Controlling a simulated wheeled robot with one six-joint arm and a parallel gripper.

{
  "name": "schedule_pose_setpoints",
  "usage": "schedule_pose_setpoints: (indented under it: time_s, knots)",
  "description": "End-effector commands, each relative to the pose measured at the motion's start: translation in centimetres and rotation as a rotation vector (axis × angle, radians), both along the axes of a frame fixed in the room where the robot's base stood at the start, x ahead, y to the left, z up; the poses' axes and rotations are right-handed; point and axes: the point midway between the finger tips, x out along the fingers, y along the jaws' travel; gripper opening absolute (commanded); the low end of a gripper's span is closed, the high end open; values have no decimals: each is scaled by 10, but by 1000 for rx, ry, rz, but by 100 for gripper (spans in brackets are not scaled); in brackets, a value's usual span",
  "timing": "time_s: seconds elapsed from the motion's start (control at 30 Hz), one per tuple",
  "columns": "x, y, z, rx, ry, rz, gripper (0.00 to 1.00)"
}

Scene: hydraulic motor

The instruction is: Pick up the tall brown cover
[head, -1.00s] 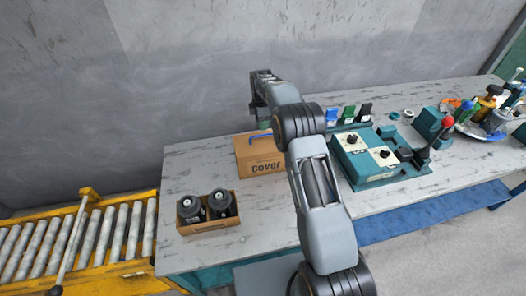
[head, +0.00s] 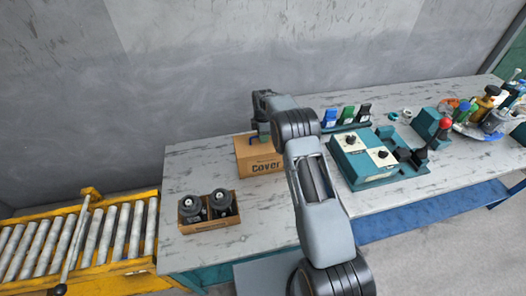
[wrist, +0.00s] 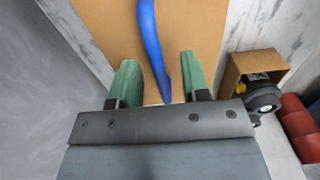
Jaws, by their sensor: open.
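The tall brown cover (head: 258,164) is a box marked "Cover" standing on the table, seen in the head view left of my arm. Its blue handle (wrist: 152,45) runs along the top of the tan box (wrist: 205,30) in the wrist view. My gripper (wrist: 158,75) is open, its two green fingers apart with the near end of the blue handle between them. A gap shows on both sides of the handle. In the head view my gripper (head: 260,134) is over the top of the cover, and my wrist hides part of it.
A small brown box with two dark motor parts (head: 208,208) stands at the table's front left. A teal control unit (head: 368,160) is right of my arm. A yellow roller conveyor (head: 85,235) is at the left. A grey wall (head: 120,90) is behind.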

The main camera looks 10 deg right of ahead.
Motion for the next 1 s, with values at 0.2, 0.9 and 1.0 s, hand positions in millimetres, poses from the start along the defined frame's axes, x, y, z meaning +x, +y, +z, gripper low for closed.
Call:
schedule_pose_setpoints:
  time_s: [0.2, 0.9, 1.0]
  knots:
    - [0, 0, 0, 0, 0, 0, 24]
    - [0, 0, 1, 0, -1, 0, 0]
    - [1, 0, 4, 0, -2, 0, 0]
